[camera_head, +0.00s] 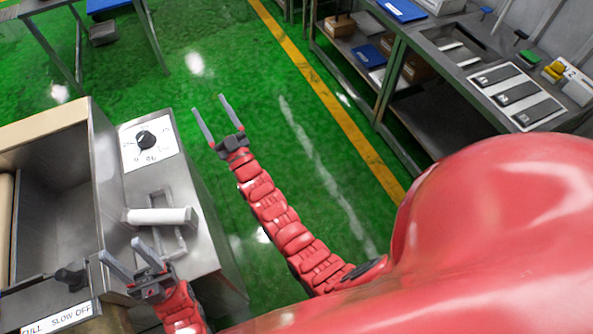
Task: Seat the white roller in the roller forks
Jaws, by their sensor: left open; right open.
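The white roller (160,216) lies roughly level across the top of a metal cabinet, its right end close to a thin metal bracket that looks like the roller forks (180,240). I cannot tell whether the roller sits in the forks or rests on or beside them. My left gripper (117,247) is open and empty, just below and left of the roller in the picture, apart from it. My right gripper (209,104) is open and empty, held out over the green floor, right of the cabinet.
A dial panel (148,143) is on the cabinet behind the roller. An open metal drum housing (104,175) stands at the left, with a dark knob (72,277) and a labelled strip. A workbench (400,60) stands at upper right. The green floor (290,130) between is clear.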

